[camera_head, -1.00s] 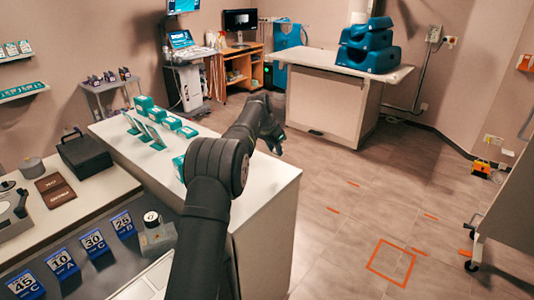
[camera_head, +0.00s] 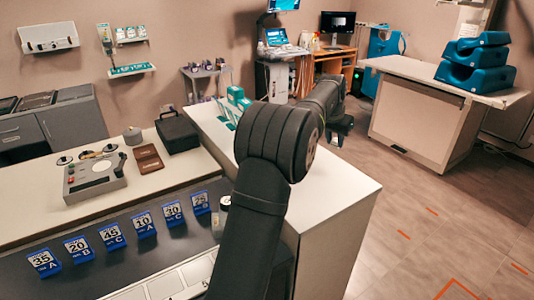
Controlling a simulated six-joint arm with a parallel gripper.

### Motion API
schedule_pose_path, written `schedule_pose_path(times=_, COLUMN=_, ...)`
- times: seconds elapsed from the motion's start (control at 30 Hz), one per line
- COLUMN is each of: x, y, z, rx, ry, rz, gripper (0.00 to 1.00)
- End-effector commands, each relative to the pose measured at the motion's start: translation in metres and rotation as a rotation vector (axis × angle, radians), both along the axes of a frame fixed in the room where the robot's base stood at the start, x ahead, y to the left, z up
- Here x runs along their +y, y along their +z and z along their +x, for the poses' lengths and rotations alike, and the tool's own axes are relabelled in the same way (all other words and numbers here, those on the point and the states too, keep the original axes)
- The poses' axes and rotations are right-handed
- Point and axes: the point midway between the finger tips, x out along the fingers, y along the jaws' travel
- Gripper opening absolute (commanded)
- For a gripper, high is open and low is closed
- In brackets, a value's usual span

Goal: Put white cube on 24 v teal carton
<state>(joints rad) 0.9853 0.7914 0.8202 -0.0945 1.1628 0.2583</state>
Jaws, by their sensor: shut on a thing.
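Teal and white cartons (camera_head: 235,95) stand on the white counter (camera_head: 345,190), left of my arm. My arm hides part of the group, and I cannot read a 24 V label on any carton. My gripper (camera_head: 340,132) is at the end of the forearm, beyond the counter's far right edge and to the right of the cartons. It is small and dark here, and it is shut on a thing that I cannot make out. I cannot pick out the white cube.
Blue numbered blocks (camera_head: 145,225) stand in a row on a dark strip at the front left. A black case (camera_head: 178,133) and a grey device (camera_head: 95,178) sit on the left counter. A table (camera_head: 425,112) bears blue cushions (camera_head: 472,65). Floor at right is open.

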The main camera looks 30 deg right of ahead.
Motion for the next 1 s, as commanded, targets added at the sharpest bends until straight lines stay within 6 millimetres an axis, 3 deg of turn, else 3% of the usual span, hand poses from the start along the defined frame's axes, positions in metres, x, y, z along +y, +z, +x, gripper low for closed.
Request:
schedule_pose_path(times=0.1, x=0.045, y=0.019, z=0.038, rx=-0.003, ry=0.17, rz=-0.003, gripper=0.05)
schedule_pose_path(times=0.3, x=0.097, y=0.037, z=0.073, rx=-0.007, ry=0.367, rz=-0.01, gripper=0.05)
schedule_pose_path(times=0.53, x=0.121, y=0.034, z=0.095, rx=-0.007, ry=0.44, rz=-0.011, gripper=0.05)
schedule_pose_path(times=1.0, x=0.154, y=-0.022, z=0.184, rx=-0.007, ry=0.438, rz=-0.013, gripper=0.05)
